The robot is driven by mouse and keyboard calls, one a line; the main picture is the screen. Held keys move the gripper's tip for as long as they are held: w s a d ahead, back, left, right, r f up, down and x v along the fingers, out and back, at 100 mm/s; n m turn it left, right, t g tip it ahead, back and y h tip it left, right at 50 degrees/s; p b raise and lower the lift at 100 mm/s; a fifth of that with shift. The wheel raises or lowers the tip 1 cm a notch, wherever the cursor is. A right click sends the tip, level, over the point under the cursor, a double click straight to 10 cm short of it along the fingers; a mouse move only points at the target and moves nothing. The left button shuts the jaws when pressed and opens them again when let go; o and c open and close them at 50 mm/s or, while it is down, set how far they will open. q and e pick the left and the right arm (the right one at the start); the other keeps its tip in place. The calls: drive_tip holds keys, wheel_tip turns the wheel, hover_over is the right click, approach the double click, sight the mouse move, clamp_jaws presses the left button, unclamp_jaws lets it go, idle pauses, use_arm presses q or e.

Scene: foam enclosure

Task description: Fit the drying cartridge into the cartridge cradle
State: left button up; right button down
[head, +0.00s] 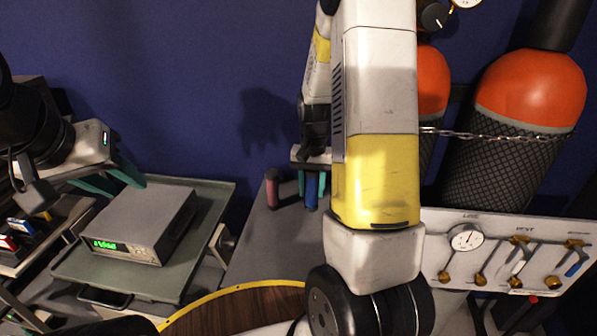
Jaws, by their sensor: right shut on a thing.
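My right gripper (312,188) has its teal fingers on either side of an upright blue cylinder (311,190), which looks like the drying cartridge. It is shut on this cylinder above or at the grey bench top; I cannot tell whether the cylinder touches the bench. A similar red cylinder (272,188) stands just to its left. My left gripper (130,191) is at the left, over the tray with the instrument, its teal fingers spread and empty. I cannot make out the cartridge cradle; my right arm hides the bench to the right of the blue cylinder.
A grey instrument with a green display (140,223) sits on a grey-green tray (215,195). A gauge panel with valves (500,258) and orange-topped, chained tanks (530,90) stand at the right. The grey bench (262,248) is clear in front of the cylinders.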

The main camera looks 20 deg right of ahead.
drive_tip(key=w+d, duration=0.4)
drive_tip(key=w, duration=0.4)
drive_tip(key=w+d, duration=0.3)
drive_tip(key=w, duration=0.4)
drive_tip(key=shift+w+d+f, duration=0.1)
drive_tip(key=shift+w+f, duration=0.05)
drive_tip(key=shift+f, duration=1)
drive_tip(key=shift+w+d+f, duration=0.15)
drive_tip(key=shift+f, duration=1.05)
drive_tip(key=shift+w+d+f, duration=0.1)
drive_tip(key=shift+w+f, duration=0.05)
drive_tip(key=shift+f, duration=1)
drive_tip(key=shift+f, duration=0.1)
drive_tip(key=c, duration=0.9)
unclamp_jaws()
